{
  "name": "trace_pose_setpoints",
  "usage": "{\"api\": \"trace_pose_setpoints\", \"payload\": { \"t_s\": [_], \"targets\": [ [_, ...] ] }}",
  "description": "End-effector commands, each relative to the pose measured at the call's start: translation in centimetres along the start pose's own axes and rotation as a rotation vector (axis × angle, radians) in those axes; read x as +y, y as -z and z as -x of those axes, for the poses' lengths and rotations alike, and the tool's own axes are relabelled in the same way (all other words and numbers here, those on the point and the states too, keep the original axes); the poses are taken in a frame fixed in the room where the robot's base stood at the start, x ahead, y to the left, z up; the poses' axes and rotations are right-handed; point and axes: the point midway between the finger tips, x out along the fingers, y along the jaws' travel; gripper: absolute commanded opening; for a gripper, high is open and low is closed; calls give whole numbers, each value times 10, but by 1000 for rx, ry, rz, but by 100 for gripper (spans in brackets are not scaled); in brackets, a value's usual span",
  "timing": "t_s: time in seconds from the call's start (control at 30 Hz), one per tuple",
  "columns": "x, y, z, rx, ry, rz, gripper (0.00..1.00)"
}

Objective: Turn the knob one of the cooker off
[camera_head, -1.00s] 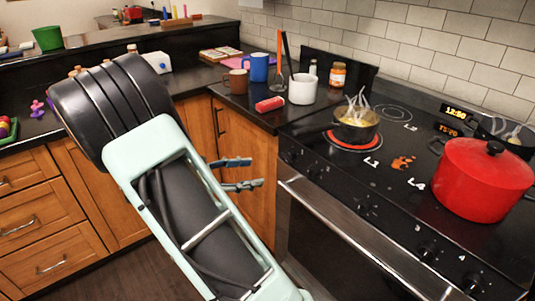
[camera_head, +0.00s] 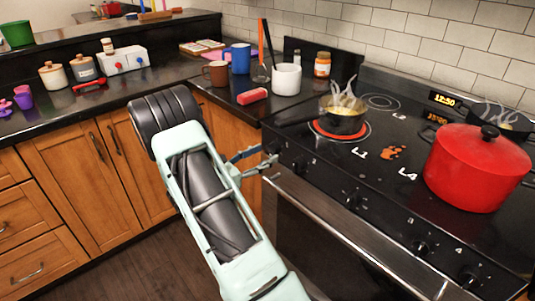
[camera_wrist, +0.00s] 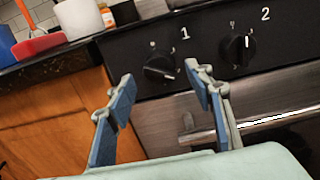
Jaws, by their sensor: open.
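Knob one (camera_wrist: 160,68) is a round black knob beside the white "1" on the cooker's front panel in the wrist view. In the head view, knob one (camera_head: 272,147) is small and dark near the cooker's left end, beside my fingertips. My gripper (camera_wrist: 160,82) is open and empty, with its two blue-padded fingers on either side of knob one in the picture. I cannot tell whether they touch it. The open fingers also show in the head view (camera_head: 265,155). Knob two (camera_wrist: 238,48) is to the right, above the right finger.
A steaming pan (camera_head: 342,122) stands on a glowing red burner (camera_head: 340,135). A red pot (camera_head: 475,172) stands at the right. The oven handle (camera_wrist: 190,136) runs below the knobs.

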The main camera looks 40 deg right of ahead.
Motion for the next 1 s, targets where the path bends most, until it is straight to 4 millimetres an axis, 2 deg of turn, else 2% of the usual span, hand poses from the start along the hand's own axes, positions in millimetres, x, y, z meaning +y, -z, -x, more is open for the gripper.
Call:
{"api": "trace_pose_setpoints", "payload": {
  "t_s": [0.1,0.2,0.53,0.9,1.0],
  "targets": [
    [0,0,-15,1,1,0,48],
    [0,0,-21,1,0,0,48],
    [0,0,-24,1,-1,0,47],
    [0,0,-24,1,-1,0,6],
    [0,0,-24,0,-1,2,6]
  ]
}}
